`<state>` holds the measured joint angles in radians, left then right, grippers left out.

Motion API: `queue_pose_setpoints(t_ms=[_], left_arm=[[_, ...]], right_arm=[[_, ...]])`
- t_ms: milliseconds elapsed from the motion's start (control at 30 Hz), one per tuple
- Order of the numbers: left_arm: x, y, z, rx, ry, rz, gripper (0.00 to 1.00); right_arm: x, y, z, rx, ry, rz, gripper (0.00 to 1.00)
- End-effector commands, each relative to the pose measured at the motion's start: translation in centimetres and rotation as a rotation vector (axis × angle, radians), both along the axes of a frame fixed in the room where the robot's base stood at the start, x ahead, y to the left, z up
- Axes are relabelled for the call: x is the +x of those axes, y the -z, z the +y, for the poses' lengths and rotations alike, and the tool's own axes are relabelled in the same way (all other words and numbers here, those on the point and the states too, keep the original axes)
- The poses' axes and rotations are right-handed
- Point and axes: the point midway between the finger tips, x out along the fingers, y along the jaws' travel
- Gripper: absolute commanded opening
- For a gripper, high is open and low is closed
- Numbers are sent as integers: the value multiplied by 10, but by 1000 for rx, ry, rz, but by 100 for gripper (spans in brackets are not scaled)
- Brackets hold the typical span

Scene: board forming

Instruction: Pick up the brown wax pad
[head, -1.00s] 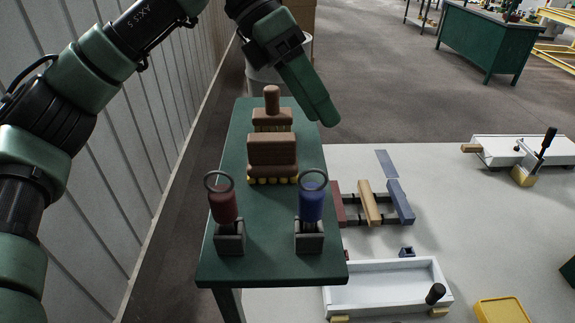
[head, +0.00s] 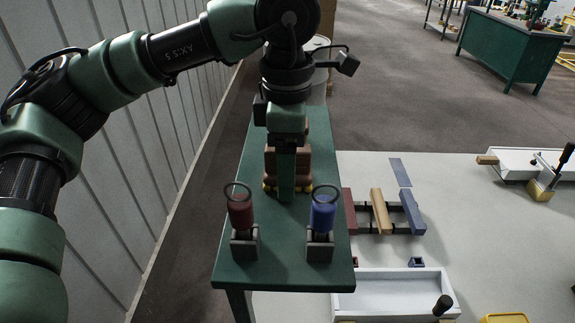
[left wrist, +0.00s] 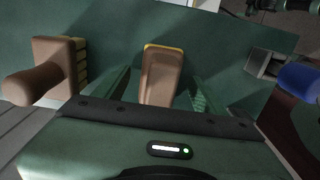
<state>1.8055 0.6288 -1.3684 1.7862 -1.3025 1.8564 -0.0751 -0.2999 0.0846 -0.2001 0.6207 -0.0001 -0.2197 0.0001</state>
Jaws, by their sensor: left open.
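A brown block with a yellowish underside (head: 304,164), which looks like the wax pad, lies on the green table (head: 285,272). It also shows in the left wrist view (left wrist: 163,68). My left gripper (head: 287,192) points down over it and hides its middle in the head view. In the left wrist view the two fingers of my left gripper (left wrist: 160,92) are open, one on each side of the block. Contact cannot be told. A second brown piece with a round knob and yellow bristles (left wrist: 48,72) lies to the left there. My right gripper is not in view.
A red handled tool (head: 241,213) and a blue one (head: 323,214) stand in grey holders at the table's near end. A ribbed wall runs along the left. To the right, a white tray (head: 392,291) and coloured bars (head: 381,211) lie on a pale surface.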

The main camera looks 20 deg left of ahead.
Motion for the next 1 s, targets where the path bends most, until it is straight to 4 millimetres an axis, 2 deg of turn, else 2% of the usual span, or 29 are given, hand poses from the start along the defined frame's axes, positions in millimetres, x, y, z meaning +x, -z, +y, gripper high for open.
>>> queue_pose_setpoints(t_ms=[200, 400, 467, 767, 867, 1000], left_arm=[[0, 1, 0, -1, -1, 0, 71], [0, 1, 0, -1, -1, 0, 15], [0, 1, 0, -1, -1, 0, 0], [0, -1, 0, -2, -1, -2, 0], [1, -7, -1, -1, -2, -2, 0], [1, -24, -1, -3, -2, -4, 0]], right_arm=[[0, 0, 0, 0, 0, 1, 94], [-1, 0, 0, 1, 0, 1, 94], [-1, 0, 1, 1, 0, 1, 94], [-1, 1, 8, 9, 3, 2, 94], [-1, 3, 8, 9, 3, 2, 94], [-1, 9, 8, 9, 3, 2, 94]])
